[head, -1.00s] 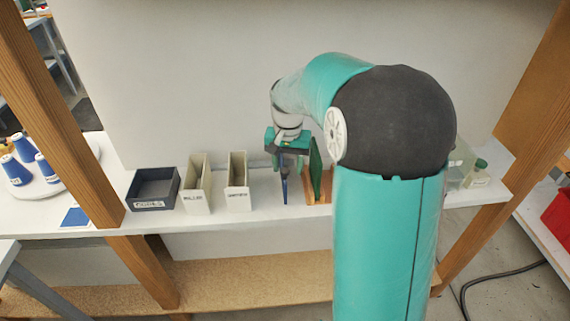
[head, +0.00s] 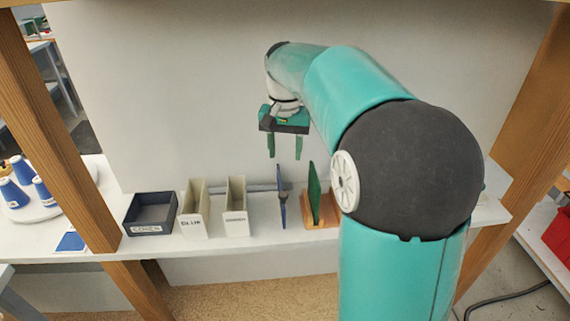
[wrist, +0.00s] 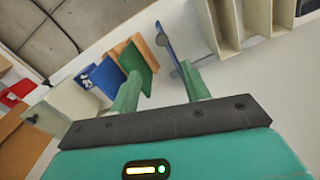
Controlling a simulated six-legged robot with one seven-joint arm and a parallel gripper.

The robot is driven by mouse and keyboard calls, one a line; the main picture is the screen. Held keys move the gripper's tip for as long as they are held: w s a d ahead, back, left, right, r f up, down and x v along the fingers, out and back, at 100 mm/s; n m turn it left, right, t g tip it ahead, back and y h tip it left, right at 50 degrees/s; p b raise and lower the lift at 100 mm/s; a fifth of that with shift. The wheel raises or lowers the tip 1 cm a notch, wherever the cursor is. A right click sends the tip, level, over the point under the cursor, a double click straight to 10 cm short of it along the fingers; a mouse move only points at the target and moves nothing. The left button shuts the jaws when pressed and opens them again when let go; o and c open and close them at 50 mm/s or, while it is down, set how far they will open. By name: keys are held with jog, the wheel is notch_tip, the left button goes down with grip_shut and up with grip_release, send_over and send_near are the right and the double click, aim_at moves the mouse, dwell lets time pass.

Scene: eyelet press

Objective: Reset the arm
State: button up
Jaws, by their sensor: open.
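My gripper (head: 285,146) hangs above the shelf in the head view, its two green fingers apart and nothing between them. It also shows in the wrist view (wrist: 160,90), with the fingers spread. Below it, a blue flat tool (head: 282,197) stands upright on the shelf, apart from the fingers; it also shows in the wrist view (wrist: 168,40). To its right, a green plate (head: 314,193) stands in a wooden holder (head: 322,214).
A dark tray (head: 151,214) and two narrow cream bins (head: 194,212) (head: 236,208) with labels stand to the left on the white shelf (head: 258,226). Blue thread cones (head: 20,170) are at far left. Wooden posts (head: 75,150) flank the shelf.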

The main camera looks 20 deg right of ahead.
jog(key=shift+r, duration=0.4)
jog(key=s+a+f+n+t, duration=0.1)
jog(key=s+a, duration=0.4)
jog(key=s, duration=0.6)
jog(key=s+a+f+n+t, duration=0.2)
jog(key=s+a+n+t, duration=0.2)
jog(key=s, duration=0.8)
jog(key=shift+a+n+t, duration=0.3)
jog(key=shift+a+n, duration=0.3)
jog(key=shift+n, duration=0.2)
